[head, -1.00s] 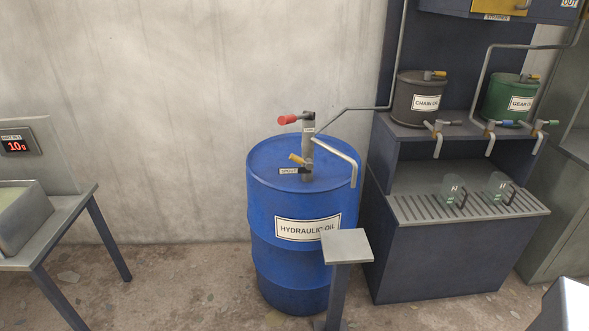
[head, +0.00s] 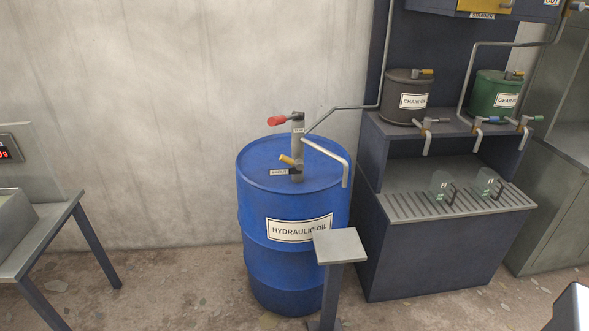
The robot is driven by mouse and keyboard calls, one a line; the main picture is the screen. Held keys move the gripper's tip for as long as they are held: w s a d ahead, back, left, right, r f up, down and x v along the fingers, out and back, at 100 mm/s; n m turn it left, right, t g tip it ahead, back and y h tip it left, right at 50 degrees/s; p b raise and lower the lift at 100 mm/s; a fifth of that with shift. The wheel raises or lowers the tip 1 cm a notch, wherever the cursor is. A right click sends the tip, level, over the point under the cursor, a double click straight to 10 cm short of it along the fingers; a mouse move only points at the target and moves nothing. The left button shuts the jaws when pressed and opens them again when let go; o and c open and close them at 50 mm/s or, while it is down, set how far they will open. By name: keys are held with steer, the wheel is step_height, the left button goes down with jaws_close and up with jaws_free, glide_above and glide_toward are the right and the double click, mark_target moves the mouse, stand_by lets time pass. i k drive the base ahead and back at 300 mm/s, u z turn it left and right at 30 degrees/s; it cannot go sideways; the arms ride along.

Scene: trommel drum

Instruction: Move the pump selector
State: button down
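A blue drum (head: 275,273) labelled HYDRAULIC OIL stands upright near the wall, left of the dark dispensing bench. A grey hand pump (head: 298,141) rises from its lid, with a red-gripped handle (head: 277,120) pointing left. Low on the pump, a small yellow lever (head: 287,160) points left and slightly up; it looks like the pump selector. A small label reading SPOUT (head: 279,172) sits just below and left of it. A bent spout pipe (head: 335,158) reaches right and turns down.
A grey-topped post (head: 340,246) stands close in front of the drum. The dark bench (head: 440,250) at right carries a chain oil can (head: 408,98), a green gear oil can (head: 497,95) and two clear jugs (head: 440,187) (head: 486,184). A table (head: 50,238) stands left; floor between is clear.

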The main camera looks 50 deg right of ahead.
mark_target(299, 164)
steer(key=z, duration=0.75)
steer(key=k, duration=0.95)
steer(key=u, duration=1.2)
steer(key=i, duration=0.55)
steer(key=z, duration=0.2)
